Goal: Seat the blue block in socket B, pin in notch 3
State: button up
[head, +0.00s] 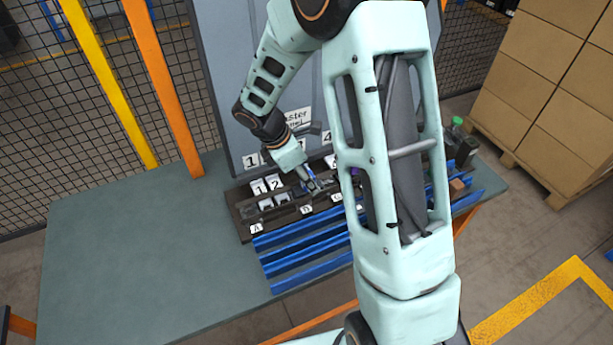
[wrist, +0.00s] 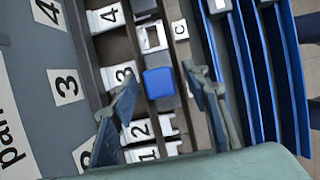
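The blue block (wrist: 160,82) shows in the wrist view at the dark rack (wrist: 118,45), beside the white 3 tag. A grey part shows just below it in the picture. My gripper (wrist: 160,75) has one finger on either side of the block, with a narrow gap at each side, so it looks open. In the head view my gripper (head: 312,184) is low over the rack (head: 245,215), near a letter tag right of tag A (head: 256,228). Tag C (wrist: 180,30) shows above the block in the wrist view. I cannot make out the pin or how deep the block sits.
White number tags (wrist: 106,18) line the rack, and larger ones are on the grey panel (wrist: 40,60) behind it. Blue rails (head: 300,255) run along the rack's front. The table's left side (head: 130,260) is clear.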

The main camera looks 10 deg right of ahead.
jog(key=v, duration=1.2)
jog(key=shift+d, duration=0.1)
